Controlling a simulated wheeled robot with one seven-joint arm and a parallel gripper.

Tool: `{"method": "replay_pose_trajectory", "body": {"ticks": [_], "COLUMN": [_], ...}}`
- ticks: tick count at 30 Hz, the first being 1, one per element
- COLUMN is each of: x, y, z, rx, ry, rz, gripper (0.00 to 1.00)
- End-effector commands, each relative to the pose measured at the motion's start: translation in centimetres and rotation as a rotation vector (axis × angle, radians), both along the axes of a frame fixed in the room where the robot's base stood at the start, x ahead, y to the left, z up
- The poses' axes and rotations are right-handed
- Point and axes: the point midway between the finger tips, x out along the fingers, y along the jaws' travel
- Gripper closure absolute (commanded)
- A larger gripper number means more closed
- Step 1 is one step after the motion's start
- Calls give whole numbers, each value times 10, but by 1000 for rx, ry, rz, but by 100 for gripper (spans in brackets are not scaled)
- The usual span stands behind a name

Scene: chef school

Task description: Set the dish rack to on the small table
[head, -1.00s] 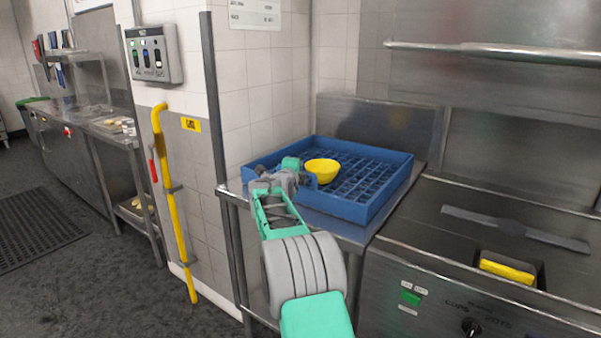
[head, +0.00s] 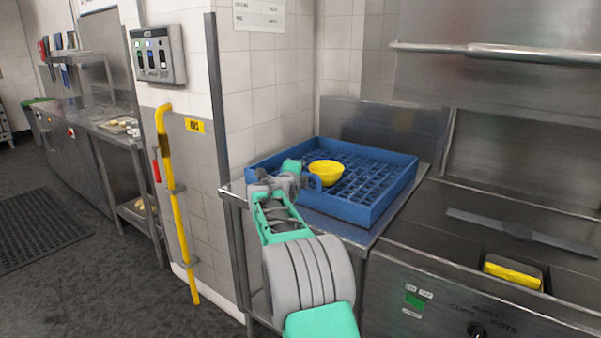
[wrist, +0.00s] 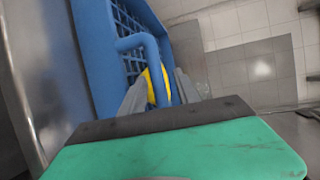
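The dish rack (head: 385,204) is a blue, square, open-topped tray with a grid floor. It sits flat on a small steel table (head: 352,231) in the wall corner. A yellow bowl (head: 325,173) stands inside it, near its left side. My gripper (head: 299,180) is at the rack's left front side. In the wrist view, the rack's looped blue handle (wrist: 141,41) reaches between my two grey fingers (wrist: 160,92). The fingers are apart, with yellow showing between the left one and the handle bar. Whether either finger touches the handle is unclear.
A steel counter (head: 440,255) with a yellow item (head: 513,274) in a recess adjoins the table on the right. A yellow pipe (head: 172,190) runs up the wall at left. Dark floor (head: 105,285) at left is clear beside a black mat (head: 40,228).

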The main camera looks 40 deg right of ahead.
Motion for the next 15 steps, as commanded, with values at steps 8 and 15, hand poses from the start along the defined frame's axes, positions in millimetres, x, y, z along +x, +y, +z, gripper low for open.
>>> {"method": "replay_pose_trajectory", "body": {"ticks": [8,15], "x": [-30,-34], "y": [36,39], "z": [8,9], "rx": [-1,-1], "ry": [-1,1], "rz": [4,1], "gripper": [62,62]}}
